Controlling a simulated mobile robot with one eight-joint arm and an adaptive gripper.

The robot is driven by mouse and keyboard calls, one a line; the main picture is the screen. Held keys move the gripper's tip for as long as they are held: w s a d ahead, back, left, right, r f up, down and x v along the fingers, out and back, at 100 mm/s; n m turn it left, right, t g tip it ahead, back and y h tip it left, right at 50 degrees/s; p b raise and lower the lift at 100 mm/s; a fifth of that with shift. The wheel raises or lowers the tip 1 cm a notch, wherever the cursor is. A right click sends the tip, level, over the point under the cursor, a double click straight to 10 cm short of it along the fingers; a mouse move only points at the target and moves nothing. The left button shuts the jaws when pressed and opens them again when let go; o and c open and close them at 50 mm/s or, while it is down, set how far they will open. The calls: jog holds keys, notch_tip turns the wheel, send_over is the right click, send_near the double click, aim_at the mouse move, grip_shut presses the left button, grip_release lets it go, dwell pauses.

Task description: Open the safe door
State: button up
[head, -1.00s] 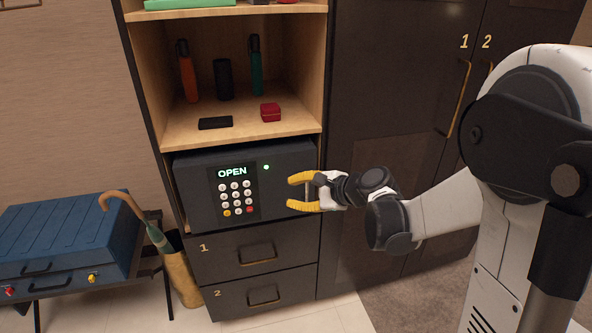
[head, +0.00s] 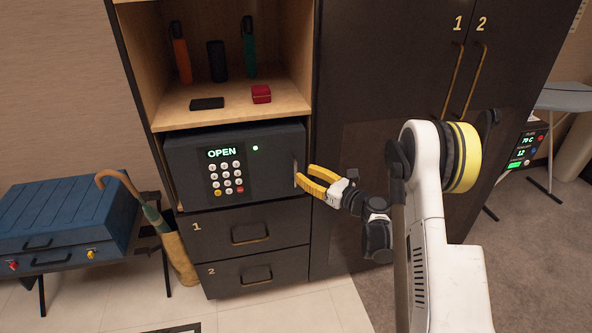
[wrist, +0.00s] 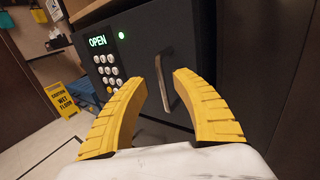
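The dark safe (head: 185,170) sits in the cabinet, and its door looks closed. Its display (head: 222,153) reads OPEN in green, with a green light beside it and a keypad (head: 227,178) below. The door's upright metal handle (head: 295,170) is near its right edge; it also shows as a slanted bar in the wrist view (wrist: 173,85). My gripper (head: 304,174) is open, with its yellow fingers pointing at the handle. In the wrist view, the handle appears between and ahead of the fingertips (wrist: 159,80). I cannot tell whether they touch it.
Drawers 1 (head: 215,234) and 2 (head: 225,274) are below the safe. An open shelf (head: 230,105) above holds bottles, a red box and a black flat item. Tall wardrobe doors (head: 375,110) stand at right. A blue suitcase (head: 60,225) and umbrella (head: 150,215) are at left.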

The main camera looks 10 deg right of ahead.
aim_at(296, 169)
jog(key=shift+b+x, duration=0.55)
jog(key=shift+x, duration=1.85)
grip_shut()
jog(key=shift+s, duration=0.1)
